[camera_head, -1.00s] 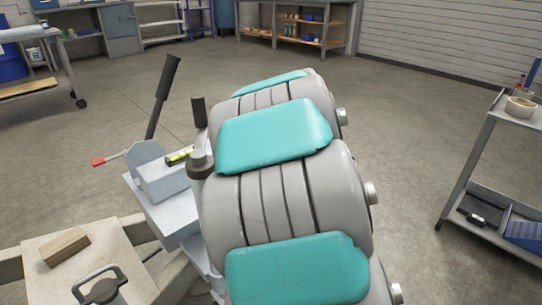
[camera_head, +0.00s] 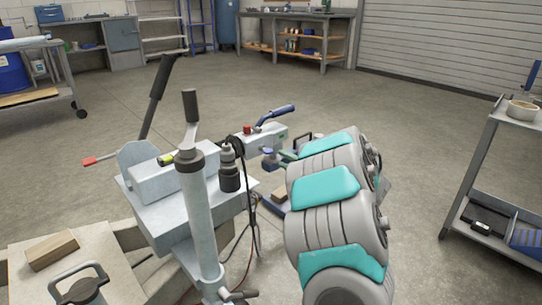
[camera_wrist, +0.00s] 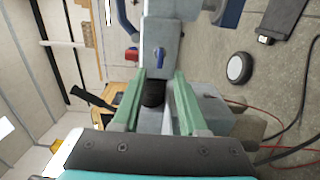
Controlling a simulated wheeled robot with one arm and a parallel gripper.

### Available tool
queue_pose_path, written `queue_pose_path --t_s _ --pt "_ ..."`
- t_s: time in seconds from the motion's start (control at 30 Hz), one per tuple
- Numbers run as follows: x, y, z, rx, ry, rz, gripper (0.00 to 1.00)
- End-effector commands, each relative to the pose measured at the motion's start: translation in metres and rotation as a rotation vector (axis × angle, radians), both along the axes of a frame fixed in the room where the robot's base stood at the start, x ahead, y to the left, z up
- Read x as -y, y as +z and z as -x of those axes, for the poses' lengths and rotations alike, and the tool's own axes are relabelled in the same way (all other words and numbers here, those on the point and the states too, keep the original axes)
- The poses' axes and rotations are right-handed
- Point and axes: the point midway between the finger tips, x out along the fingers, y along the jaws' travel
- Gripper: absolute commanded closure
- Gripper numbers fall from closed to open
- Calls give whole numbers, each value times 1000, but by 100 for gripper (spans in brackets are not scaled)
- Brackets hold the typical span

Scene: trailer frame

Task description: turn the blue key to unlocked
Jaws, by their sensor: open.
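The blue key (camera_wrist: 158,57) sits on the face of a grey metal housing (camera_wrist: 172,32). In the wrist view it lies just beyond my fingertips, roughly between their lines. In the head view a small blue spot, likely the key (camera_head: 267,150), shows on the end of the housing (camera_head: 262,138). My gripper (camera_wrist: 160,76) has two green fingers, apart and empty. In the head view my gripper (camera_head: 279,157) is by the housing's near right end, partly hidden by my arm. I cannot tell which way the key is turned.
A red knob (camera_wrist: 131,54) is beside the key, and a blue-gripped handle (camera_head: 277,117) rises from the housing. A jack post (camera_head: 200,215) stands at the near left. Dark and red cables (camera_head: 250,225) hang below.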

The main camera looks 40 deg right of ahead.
Motion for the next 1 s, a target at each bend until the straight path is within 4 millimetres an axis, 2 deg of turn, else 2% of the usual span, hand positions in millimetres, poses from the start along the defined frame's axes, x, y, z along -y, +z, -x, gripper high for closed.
queue_pose_path --t_s 0.2,0.4,0.57,0.8,1.0 --pt "-4 0 -36 2 4 -1 58" --pt "-5 -1 -59 -1 0 -3 58" --pt "-5 0 -66 -1 -1 -1 58" --pt "-5 0 -67 -2 -2 -1 58" --pt "-5 0 -67 -2 -2 -1 80"
